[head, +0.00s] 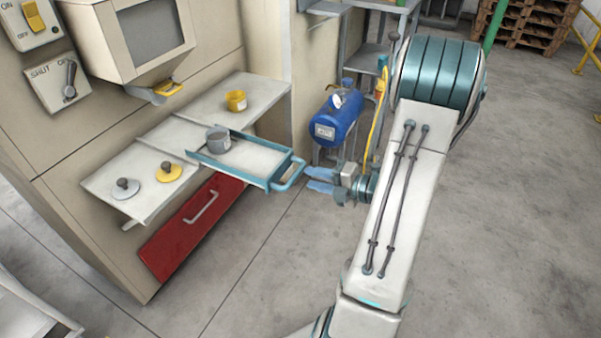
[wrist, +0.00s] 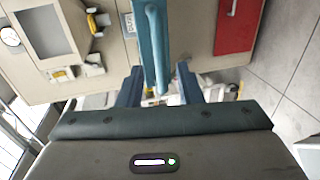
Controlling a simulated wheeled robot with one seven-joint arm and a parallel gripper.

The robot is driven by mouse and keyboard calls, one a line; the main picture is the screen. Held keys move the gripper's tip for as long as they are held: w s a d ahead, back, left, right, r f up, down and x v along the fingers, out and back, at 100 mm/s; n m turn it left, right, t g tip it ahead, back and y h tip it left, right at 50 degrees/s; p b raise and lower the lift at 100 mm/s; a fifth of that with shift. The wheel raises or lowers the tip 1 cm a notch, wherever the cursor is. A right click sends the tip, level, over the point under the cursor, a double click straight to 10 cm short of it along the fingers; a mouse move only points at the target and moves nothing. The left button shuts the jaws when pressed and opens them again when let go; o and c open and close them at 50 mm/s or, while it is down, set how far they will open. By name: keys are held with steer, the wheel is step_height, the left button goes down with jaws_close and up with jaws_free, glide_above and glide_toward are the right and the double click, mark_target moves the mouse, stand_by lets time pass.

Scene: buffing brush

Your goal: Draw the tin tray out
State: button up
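The tin tray (head: 258,157) is a shallow tray with a teal rim, jutting out from the pale shelf on the machine's front. A grey tin (head: 217,139) stands at its inner end. Its teal handle (head: 291,175) faces my gripper. My gripper (head: 309,179) is open, its two blue fingers pointing at the handle from the right.
A yellow tin (head: 236,100) stands on the shelf behind the tray. A grey and a yellow knobbed disc (head: 168,172) lie at the shelf's near end. A red drawer (head: 194,226) is below. A blue tank (head: 333,121) stands behind my gripper. The floor in front is clear.

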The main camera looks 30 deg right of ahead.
steer(key=p+v, duration=0.1)
steer(key=v, duration=0.6)
steer(key=shift+s, duration=0.25)
steer(key=shift+d, duration=0.15)
steer(key=s+a+r+n+g+p, duration=0.2)
steer(key=a+r+n+g+p, duration=0.4)
steer(key=a+n, duration=0.45)
steer(key=s+a+r+n+g+p, duration=0.3)
steer(key=a+r+n+g, duration=0.4)
steer(key=n, duration=0.6)
steer(key=s+a+r+n+t+h+p, duration=0.1)
steer(key=r+n+h+p, duration=0.3)
steer(key=r+n, duration=0.3)
steer(key=s+a+r+n+t+h+p, duration=0.1)
steer(key=r+n+h+p, duration=0.3)
steer(key=n, duration=1.2)
step_height(320, 180, up, 4)
steer(key=shift+s+a+t+h, duration=0.4)
steer(key=shift+s+t+h, duration=0.2)
steer(key=shift+s, duration=0.15)
